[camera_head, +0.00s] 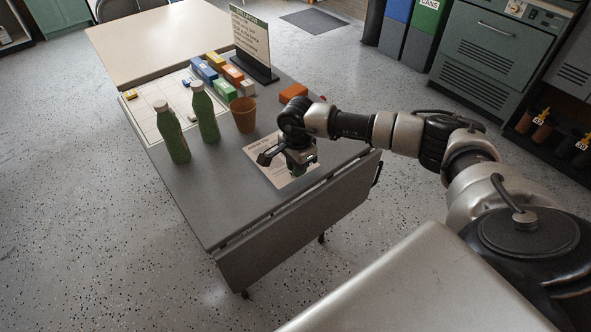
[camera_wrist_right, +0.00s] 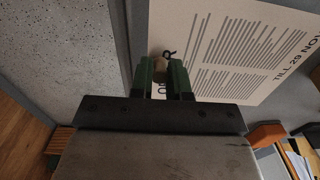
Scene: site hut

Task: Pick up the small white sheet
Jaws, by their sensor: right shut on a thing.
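A pale printed sheet (camera_head: 259,149) lies on the grey folding table, partly hidden by my right gripper (camera_head: 299,165). In the right wrist view the sheet (camera_wrist_right: 225,45) shows lines of text and part of "TILL 29 NOV". The green fingers of my right gripper (camera_wrist_right: 161,80) are shut on a small tan thing (camera_wrist_right: 160,69); a thin black loop shows by it. I cannot tell whether this thing is part of the sheet or fixed to it. I see no separate small white sheet for certain. My left gripper is not in view.
Two green bottles (camera_head: 172,133) (camera_head: 206,113), a brown cup (camera_head: 243,115), coloured boxes (camera_head: 203,71) and an upright sign (camera_head: 252,45) stand on the grey table (camera_head: 215,195). An orange block (camera_head: 293,92) lies behind my gripper. The table's near left part is clear.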

